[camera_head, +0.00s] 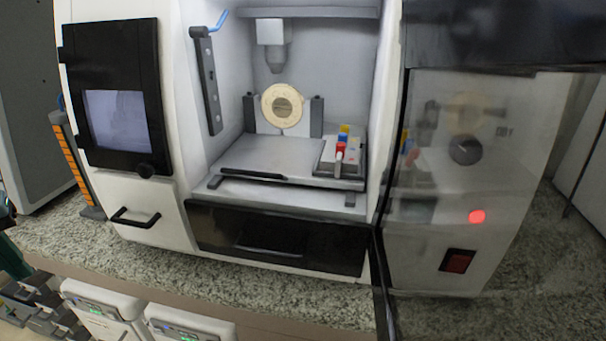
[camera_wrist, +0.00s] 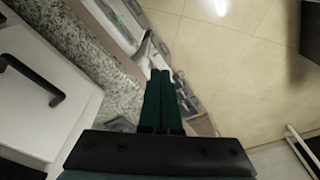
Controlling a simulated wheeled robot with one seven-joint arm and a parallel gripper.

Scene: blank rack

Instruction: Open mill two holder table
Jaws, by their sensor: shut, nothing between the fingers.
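The mill (camera_head: 180,100) is a white machine on a granite counter in the head view. Its glass door (camera_head: 445,190) stands swung open at the right. Inside is a grey table (camera_head: 250,160) with a black bar handle (camera_head: 253,175) along its front edge. A round cream disc (camera_head: 282,105) stands upright in a holder at the back, below the spindle (camera_head: 273,50). My gripper (camera_wrist: 166,75) shows in the wrist view with its two dark green fingers together and empty, pointing over the floor and counter edge. It is away from the table handle.
A small tool block (camera_head: 340,158) with coloured pieces sits at the table's right. A black drawer front (camera_head: 280,237) lies below the opening. A black handle (camera_head: 135,217) is on the lower left panel; a black handle (camera_wrist: 30,78) shows in the wrist view. Open floor (camera_wrist: 220,60) lies beyond the fingers.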

